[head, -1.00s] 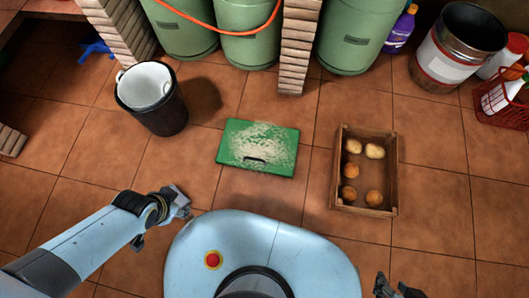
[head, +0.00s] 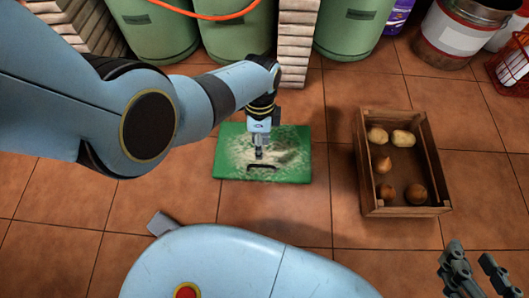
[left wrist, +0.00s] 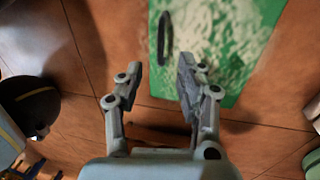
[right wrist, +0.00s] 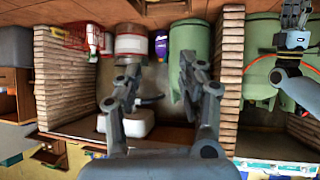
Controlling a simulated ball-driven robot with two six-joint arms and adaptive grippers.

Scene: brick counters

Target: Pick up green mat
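The green mat (head: 298,166), with whitish speckles and a dark handle slot near its front edge, lies flat on the tiled floor. It also shows at the top of the left wrist view (left wrist: 225,48). My left gripper (head: 259,151) is over the middle of the mat in the head view, and my arm hides part of it. In the left wrist view its fingers (left wrist: 159,78) are apart with nothing between them. I cannot tell the exact height above the mat. My right gripper (head: 472,264) is open and empty at the lower right, away from the mat.
A wooden crate (head: 438,180) with several potatoes or onions stands right of the mat. Green canisters (head: 242,32) and a brick pillar (head: 296,45) stand behind it. A metal bucket (head: 447,38) and a red basket (head: 511,68) are at the back right. Floor around the mat is clear.

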